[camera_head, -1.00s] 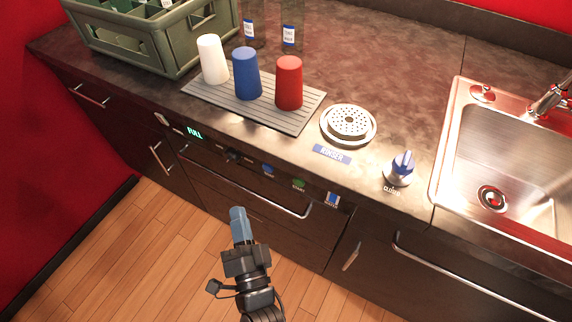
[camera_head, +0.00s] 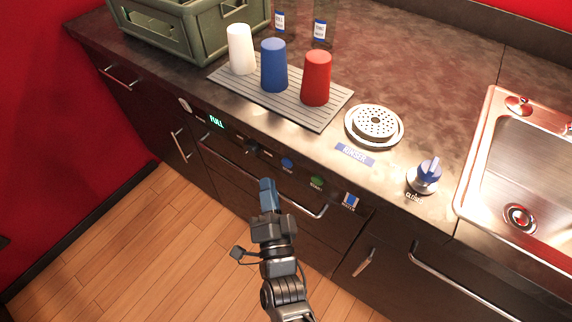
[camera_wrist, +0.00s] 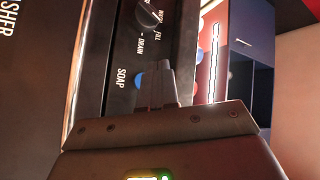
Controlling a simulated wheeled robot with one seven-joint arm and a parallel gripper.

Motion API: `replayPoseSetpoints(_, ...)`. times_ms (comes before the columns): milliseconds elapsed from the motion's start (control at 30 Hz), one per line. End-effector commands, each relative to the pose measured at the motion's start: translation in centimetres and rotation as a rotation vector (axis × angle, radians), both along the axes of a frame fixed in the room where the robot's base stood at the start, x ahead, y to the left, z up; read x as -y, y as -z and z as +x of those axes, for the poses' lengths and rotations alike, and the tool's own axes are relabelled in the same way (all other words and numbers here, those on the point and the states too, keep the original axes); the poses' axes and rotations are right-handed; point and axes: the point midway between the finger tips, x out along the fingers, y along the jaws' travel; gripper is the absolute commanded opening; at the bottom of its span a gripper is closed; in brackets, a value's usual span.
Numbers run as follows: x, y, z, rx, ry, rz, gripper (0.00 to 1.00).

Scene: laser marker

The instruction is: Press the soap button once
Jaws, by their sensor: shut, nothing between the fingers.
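The soap button (camera_head: 287,163) is a small round blue button on the black front panel below the counter. In the wrist view my fingertips (camera_wrist: 165,68) appear right beside the button. I cannot tell whether they touch it.
A black fill/drain knob (camera_head: 250,147) is left of the button, a green start button (camera_head: 317,182) right of it. A bar handle (camera_head: 322,211) lies below. A green FULL display (camera_head: 216,122) is lit. Cups stand on a grey mat (camera_head: 225,77) above.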

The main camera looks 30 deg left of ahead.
Motion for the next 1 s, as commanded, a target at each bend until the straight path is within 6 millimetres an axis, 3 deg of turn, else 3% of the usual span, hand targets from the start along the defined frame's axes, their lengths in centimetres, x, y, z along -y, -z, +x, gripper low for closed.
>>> replayPoseSetpoints(333, 0.3, 0.2, 3.0, 0.0, 0.001, 0.0, 0.0)
replayPoseSetpoints(1000, 0.3, 0.0, 3.2, -0.001, 0.001, 0.0, 0.0)
